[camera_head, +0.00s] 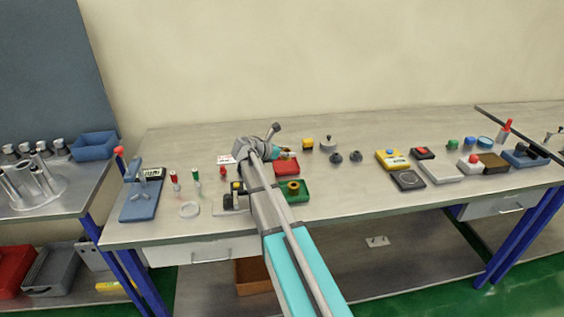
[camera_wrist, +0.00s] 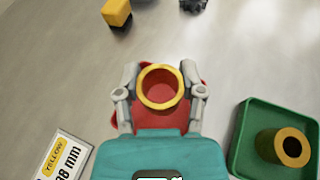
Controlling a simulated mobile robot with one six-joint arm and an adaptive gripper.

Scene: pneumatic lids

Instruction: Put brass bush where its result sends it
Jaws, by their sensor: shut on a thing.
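My gripper (camera_wrist: 160,92) is shut on a brass bush (camera_wrist: 147,98), a yellow-gold ring held upright between the two grey fingers in the wrist view. Red shows through its bore and beside the fingers, from the red tray (camera_wrist: 124,122) beneath. I cannot tell whether the bush touches the tray floor.
A blue press-like stand (camera_head: 142,200) is at the bench's left. A yellow meter (camera_head: 392,159) and a grey scale-like box (camera_head: 408,180) stand right.

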